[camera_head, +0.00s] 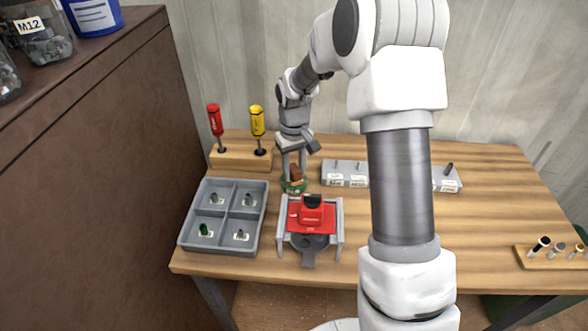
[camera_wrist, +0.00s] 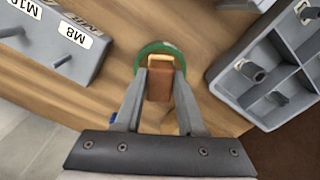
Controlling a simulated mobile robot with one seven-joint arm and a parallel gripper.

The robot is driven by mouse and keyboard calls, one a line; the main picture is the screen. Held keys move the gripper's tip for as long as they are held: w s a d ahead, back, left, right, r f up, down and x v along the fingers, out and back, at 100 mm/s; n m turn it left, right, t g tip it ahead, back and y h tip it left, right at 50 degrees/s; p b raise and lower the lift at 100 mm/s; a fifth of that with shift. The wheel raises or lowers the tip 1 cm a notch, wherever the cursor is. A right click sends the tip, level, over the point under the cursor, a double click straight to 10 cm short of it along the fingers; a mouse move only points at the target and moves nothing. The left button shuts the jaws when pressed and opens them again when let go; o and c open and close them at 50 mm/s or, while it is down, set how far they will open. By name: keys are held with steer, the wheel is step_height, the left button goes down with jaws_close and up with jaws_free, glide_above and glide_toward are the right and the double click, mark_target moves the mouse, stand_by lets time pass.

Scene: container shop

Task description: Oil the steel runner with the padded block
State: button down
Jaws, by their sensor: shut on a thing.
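My gripper (camera_head: 293,167) is shut on a brown block (camera_wrist: 159,84) with a pale pad edge, seen between both fingers in the wrist view. The block also shows in the head view (camera_head: 295,174). It is at a round green tin (camera_head: 293,187), which also shows around its far end in the wrist view (camera_wrist: 142,58). I cannot tell whether the block touches the tin's contents. In front of the tin stands a grey fixture (camera_head: 339,224) with side rails and a red block (camera_head: 312,212) on it. I cannot clearly pick out the steel runner there.
A grey four-compartment tray (camera_head: 184,237) with small parts lies left. A wooden stand (camera_head: 232,160) holds a red and a yellow screwdriver behind it. Labelled grey racks (camera_head: 343,180) stand to the right of the tin. The table's right middle is clear. A small peg board (camera_head: 545,263) lies far right.

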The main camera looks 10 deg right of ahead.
mark_target(294, 168)
stand_by(0.3)
steer(key=shift+r+p, duration=2.45)
steer(key=shift+r, duration=1)
